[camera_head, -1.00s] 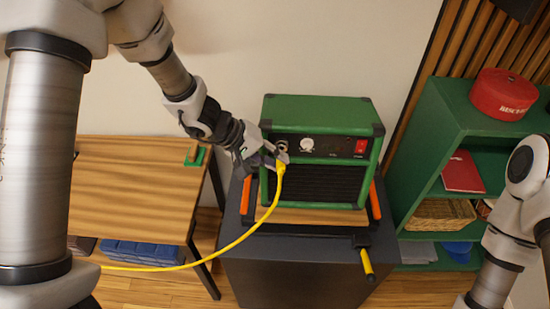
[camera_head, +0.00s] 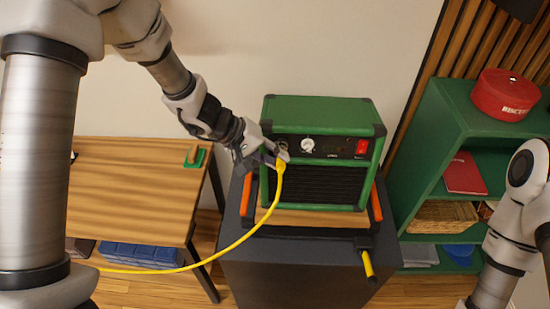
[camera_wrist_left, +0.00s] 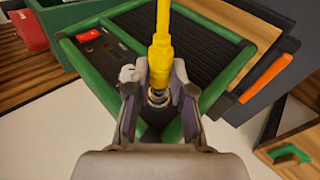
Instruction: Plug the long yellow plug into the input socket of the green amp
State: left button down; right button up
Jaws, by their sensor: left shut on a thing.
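The green amp (camera_head: 315,110) stands on a wooden board on a dark cabinet, with its front panel of knobs and a red switch facing me. My left gripper (camera_head: 278,160) is at the left end of that panel, shut on the yellow plug (camera_head: 280,168), whose yellow cable (camera_head: 236,243) hangs down and runs left. In the left wrist view the yellow plug (camera_wrist_left: 160,55) sits between the fingertips (camera_wrist_left: 160,78). A round metal socket (camera_wrist_left: 158,97) shows right by the plug's front end. The fingers hide the tip, so I cannot tell whether it is inside. My right gripper is out of view.
Orange handles (camera_head: 375,203) flank the amp, and a yellow-and-black handle (camera_head: 367,262) sticks out in front. A wooden table (camera_head: 130,190) stands at left. A green shelf (camera_head: 437,125) with a red tin (camera_head: 503,95) stands at right, near my right arm.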

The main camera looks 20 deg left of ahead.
pick_arm(q)
jog(key=shift+w+a+f, duration=0.1)
jog(key=shift+w, duration=0.15)
dwell(0.4)
jog(key=shift+w+b, duration=0.2)
jog(key=shift+b, duration=0.15)
jog(key=shift+w+a, duration=0.1)
jog(key=shift+w, duration=0.1)
dwell(0.4)
jog(key=c, duration=0.9)
grip_release()
jog(key=shift+c, duration=0.2)
